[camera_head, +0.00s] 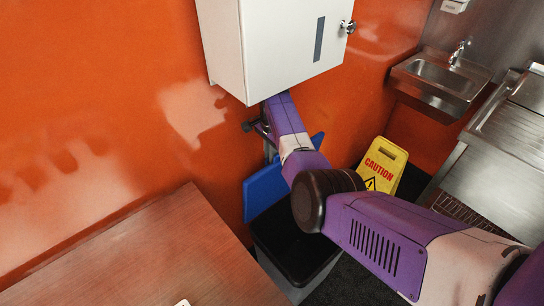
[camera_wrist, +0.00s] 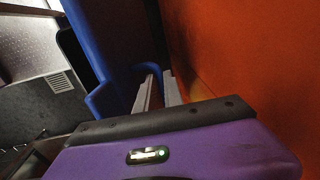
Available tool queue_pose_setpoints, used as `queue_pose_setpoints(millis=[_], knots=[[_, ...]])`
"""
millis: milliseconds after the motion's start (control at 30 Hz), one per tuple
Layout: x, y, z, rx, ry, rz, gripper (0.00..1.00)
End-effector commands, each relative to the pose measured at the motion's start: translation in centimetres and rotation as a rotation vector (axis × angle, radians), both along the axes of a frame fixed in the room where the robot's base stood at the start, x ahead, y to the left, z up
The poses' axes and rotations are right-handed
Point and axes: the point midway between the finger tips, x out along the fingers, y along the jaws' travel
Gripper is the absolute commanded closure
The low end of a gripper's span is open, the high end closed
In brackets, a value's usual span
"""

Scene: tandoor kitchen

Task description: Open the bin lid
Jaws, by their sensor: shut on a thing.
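The bin (camera_head: 297,250) stands on the floor by the orange wall, its dark opening partly hidden under my arm. Its blue lid (camera_head: 264,190) is tilted up steeply near the wall, with my arm crossing in front of it. In the wrist view the blue lid (camera_wrist: 110,98) fills the middle, with a curved edge at my fingers. My gripper (camera_wrist: 161,78) is shut on the lid by that edge, close to the orange wall. The exact contact between the fingertips is dark and hard to see.
A white wall cabinet (camera_head: 285,45) hangs just above my forearm. A yellow caution sign (camera_head: 383,165) stands right of the bin. A wooden table (camera_head: 130,260) is at the lower left. A sink (camera_head: 440,78) and steel counter (camera_head: 505,150) are at the right.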

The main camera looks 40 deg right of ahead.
Motion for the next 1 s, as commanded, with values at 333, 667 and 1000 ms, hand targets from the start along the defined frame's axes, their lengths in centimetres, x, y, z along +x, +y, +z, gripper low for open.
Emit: queue_pose_setpoints(millis=[333, 667, 1000], knots=[[-0.29, 0.95, -0.67, 0.015, 0.014, 0.011, 0.8], [-0.21, 0.8, -0.5, 0.013, 0.011, 0.009, 0.67], [-0.66, 0.63, -0.14, 0.01, 0.009, 0.007, 0.67]])
